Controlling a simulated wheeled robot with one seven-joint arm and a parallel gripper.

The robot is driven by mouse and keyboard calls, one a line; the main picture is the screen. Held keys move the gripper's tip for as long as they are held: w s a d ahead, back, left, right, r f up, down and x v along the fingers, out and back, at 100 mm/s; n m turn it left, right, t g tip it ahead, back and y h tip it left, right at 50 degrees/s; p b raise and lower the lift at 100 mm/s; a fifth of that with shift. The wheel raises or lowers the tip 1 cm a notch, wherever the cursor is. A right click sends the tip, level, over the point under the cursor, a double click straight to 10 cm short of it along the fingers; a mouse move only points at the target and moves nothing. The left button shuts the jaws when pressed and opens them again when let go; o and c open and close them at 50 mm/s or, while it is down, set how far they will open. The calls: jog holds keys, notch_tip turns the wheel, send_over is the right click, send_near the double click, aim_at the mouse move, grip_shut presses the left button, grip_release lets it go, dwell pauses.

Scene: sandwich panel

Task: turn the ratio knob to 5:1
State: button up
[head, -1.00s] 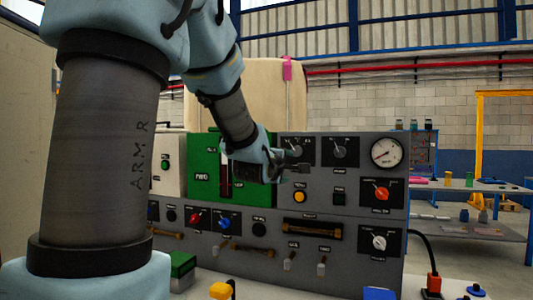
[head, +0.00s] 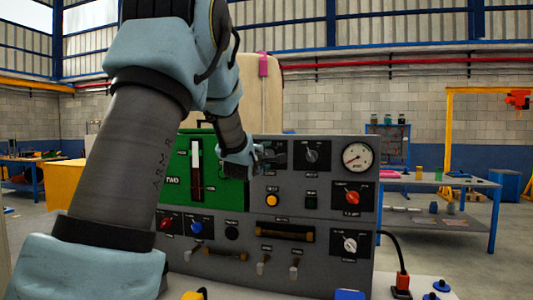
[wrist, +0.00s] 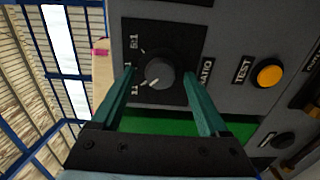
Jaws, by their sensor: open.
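The ratio knob (wrist: 161,72) is a dark round knob on a black plate marked RATIO in the wrist view. Its white pointer line aims at the lower left, near the 1:1 label; the 5:1 label is at the upper left of the plate. My gripper (wrist: 159,73) is open, with one teal finger on each side of the knob, and gaps show between fingers and knob. In the head view my gripper (head: 268,157) is in front of the ratio plate at the panel's upper middle and mostly hides the knob.
The grey panel (head: 330,205) carries a round gauge (head: 357,157), another dark knob (head: 311,156), a red knob (head: 352,197) and a yellow TEST button (wrist: 269,73) close to the ratio plate. A green section (head: 225,194) lies left of my gripper.

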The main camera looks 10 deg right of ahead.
jog(key=shift+w+d, duration=0.1)
jog(key=shift+w, duration=0.05)
grip_shut()
dwell(0.6)
